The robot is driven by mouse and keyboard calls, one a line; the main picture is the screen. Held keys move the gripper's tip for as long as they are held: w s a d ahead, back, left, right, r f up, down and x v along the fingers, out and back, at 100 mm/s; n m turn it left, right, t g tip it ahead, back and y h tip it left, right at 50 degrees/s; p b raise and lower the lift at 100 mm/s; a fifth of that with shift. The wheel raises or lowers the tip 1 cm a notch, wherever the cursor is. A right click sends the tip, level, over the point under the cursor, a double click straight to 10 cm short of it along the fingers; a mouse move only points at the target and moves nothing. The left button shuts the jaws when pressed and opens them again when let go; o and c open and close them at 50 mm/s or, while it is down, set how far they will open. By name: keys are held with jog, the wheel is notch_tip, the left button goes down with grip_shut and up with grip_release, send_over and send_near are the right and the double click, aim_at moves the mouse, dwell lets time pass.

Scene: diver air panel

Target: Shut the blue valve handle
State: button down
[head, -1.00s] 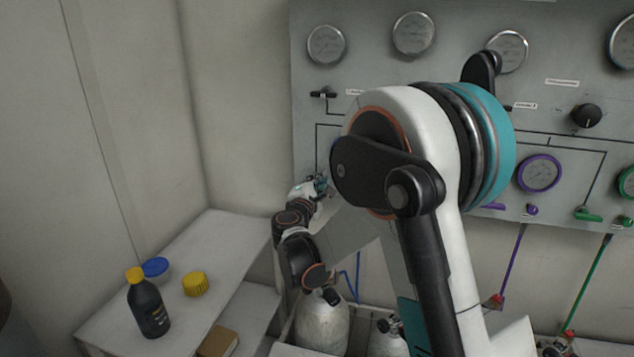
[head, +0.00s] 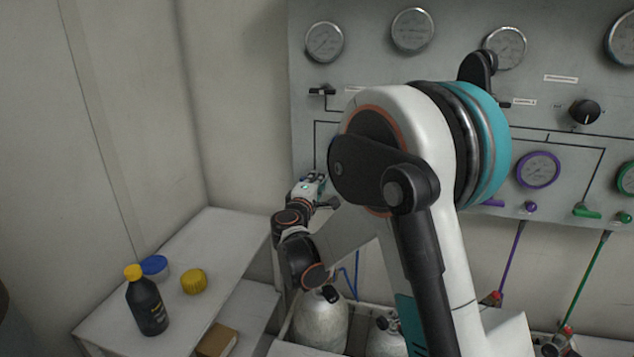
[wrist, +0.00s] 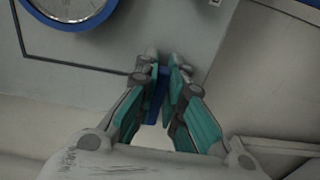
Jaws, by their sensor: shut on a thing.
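In the wrist view the blue valve handle (wrist: 157,92) sits between the two teal-padded fingers of my gripper (wrist: 168,85), at the panel's lower edge. The fingers are closed in on it, and only part of its blue surface shows. A blue-rimmed gauge (wrist: 72,12) is on the panel at the upper left of that view. In the head view my gripper (head: 318,180) is small, at the panel's lower left, and my own arm hides the blue handle and much of that area.
The grey panel (head: 400,75) carries several gauges, a purple handle and a green handle (head: 587,212). A white side table (head: 225,235) at the left holds a dark bottle (head: 148,305), a blue-lidded tub and a yellow cap. Gas cylinders (head: 320,325) stand below the panel.

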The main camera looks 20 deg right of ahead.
jog(key=c, duration=1.7)
grip_release()
jog(key=v, duration=1.2)
